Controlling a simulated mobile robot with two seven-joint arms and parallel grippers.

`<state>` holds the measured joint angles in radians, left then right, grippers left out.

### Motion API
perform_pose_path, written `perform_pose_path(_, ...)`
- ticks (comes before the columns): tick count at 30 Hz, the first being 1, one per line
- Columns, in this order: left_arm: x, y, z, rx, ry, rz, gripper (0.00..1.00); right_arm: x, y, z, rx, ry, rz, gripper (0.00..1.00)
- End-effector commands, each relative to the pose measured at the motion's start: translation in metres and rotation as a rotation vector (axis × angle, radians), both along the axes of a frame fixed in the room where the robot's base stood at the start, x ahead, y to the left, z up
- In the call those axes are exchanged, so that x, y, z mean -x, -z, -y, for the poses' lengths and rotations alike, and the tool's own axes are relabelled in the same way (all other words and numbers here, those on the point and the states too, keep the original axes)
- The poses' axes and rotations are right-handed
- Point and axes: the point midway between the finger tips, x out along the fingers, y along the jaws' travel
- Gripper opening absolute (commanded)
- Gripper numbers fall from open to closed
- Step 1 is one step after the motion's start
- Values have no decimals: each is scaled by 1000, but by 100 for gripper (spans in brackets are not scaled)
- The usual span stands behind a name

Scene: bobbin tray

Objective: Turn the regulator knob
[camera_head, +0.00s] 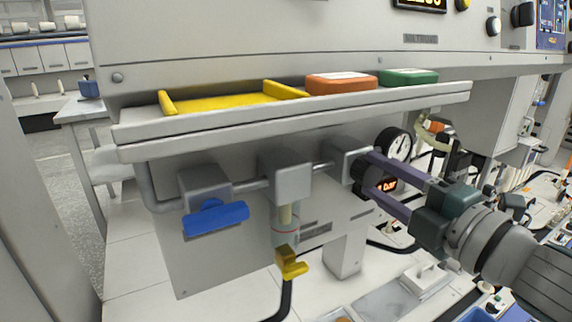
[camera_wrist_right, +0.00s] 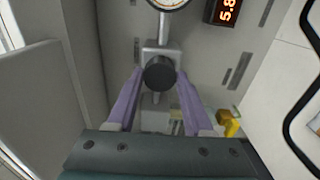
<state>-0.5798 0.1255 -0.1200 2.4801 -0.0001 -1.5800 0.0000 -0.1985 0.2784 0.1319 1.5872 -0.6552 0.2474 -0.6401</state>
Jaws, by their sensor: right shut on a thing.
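The regulator knob (camera_head: 357,172) is dark and round and sits on a grey block (camera_head: 350,152) in the pipe line under the shelf. It also shows in the right wrist view (camera_wrist_right: 160,72). My right gripper (camera_head: 369,174) has its purple fingers on either side of the knob and is shut on it; its fingertips also show in the right wrist view (camera_wrist_right: 159,80). A round white gauge (camera_head: 398,146) is just behind the knob, and a small display with orange digits (camera_head: 387,185) is partly hidden by my fingers. My left gripper is not in view.
A blue valve handle (camera_head: 215,217) and a yellow lever (camera_head: 291,263) are on the piping to the left. The shelf (camera_head: 300,118) overhead carries a yellow tray (camera_head: 232,101), an orange box (camera_head: 341,84) and a green box (camera_head: 408,77).

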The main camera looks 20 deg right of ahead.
Motion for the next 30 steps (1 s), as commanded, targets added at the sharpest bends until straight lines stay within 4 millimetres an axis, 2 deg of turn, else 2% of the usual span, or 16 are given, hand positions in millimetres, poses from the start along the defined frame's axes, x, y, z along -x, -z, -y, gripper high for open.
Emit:
perform_pose_path(9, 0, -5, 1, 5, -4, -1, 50, 0, -1, 0, -97, -1, -5, 0)
perform_pose_path(23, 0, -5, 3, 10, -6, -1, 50, 0, -1, 0, -108, -2, -5, 0)
perform_pose_path(24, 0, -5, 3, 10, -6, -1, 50, 0, -1, 0, -108, -2, -5, 54)
perform_pose_path(30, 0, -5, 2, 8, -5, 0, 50, 0, 0, 0, -108, -1, -6, 76)
